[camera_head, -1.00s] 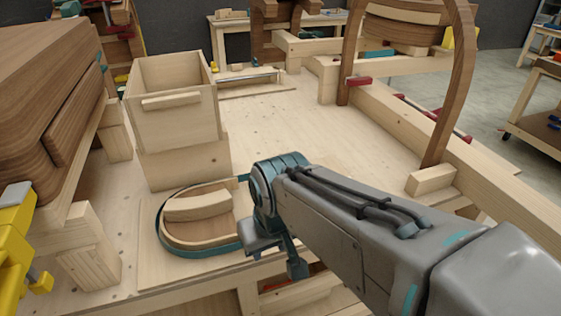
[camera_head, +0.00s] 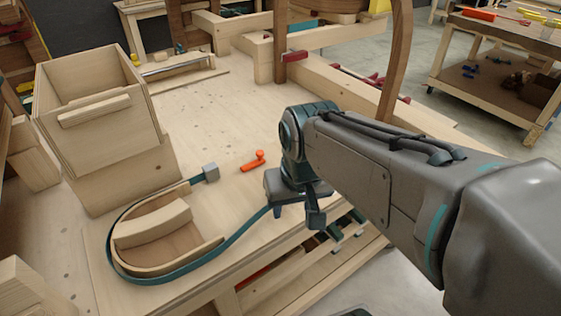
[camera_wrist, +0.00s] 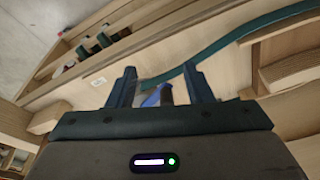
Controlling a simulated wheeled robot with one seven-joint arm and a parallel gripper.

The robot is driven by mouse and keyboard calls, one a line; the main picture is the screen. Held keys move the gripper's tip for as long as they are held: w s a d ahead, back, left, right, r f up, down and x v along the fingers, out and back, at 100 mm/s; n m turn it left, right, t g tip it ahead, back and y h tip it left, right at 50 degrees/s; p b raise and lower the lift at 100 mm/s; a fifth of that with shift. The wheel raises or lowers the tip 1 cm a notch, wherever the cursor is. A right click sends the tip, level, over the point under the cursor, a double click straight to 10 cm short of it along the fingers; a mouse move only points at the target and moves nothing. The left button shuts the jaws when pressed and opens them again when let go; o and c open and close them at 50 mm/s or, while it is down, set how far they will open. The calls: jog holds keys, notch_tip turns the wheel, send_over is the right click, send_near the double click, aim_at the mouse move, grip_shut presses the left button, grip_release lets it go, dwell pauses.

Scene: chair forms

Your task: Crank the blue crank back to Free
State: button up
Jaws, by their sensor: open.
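A blue piece (camera_wrist: 154,97), which looks like the blue crank, shows between the fingers of my gripper (camera_wrist: 160,82) in the wrist view. My gripper is open, with a finger on either side of it; I cannot tell whether they touch it. In the head view a small bit of blue (camera_head: 277,212) shows under my gripper, near the bench's front edge; the rest is hidden. A teal strap (camera_head: 240,232) loops around a curved wooden form (camera_head: 155,222) and runs toward that spot. Its other end meets a grey block (camera_head: 211,172). No Free mark is readable.
An orange-red handle (camera_head: 252,161) lies on the bench top (camera_head: 225,120) left of my arm. A wooden box (camera_head: 100,110) stands at the left. Clamped beams and a curved chair part (camera_head: 393,70) are behind. A shelf with tools (camera_head: 315,245) is below the front edge.

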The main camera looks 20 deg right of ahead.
jog(key=w+r+m+g+b, duration=0.1)
jog(key=w+r+m+g, duration=0.35)
jog(key=w, duration=0.75)
jog(key=shift+m+t, duration=0.25)
jog(key=shift+t, duration=0.7)
notch_tip(320, 180, down, 11)
jog(key=shift+w+d+r, duration=0.1)
jog(key=shift+w, duration=0.05)
grip_shut()
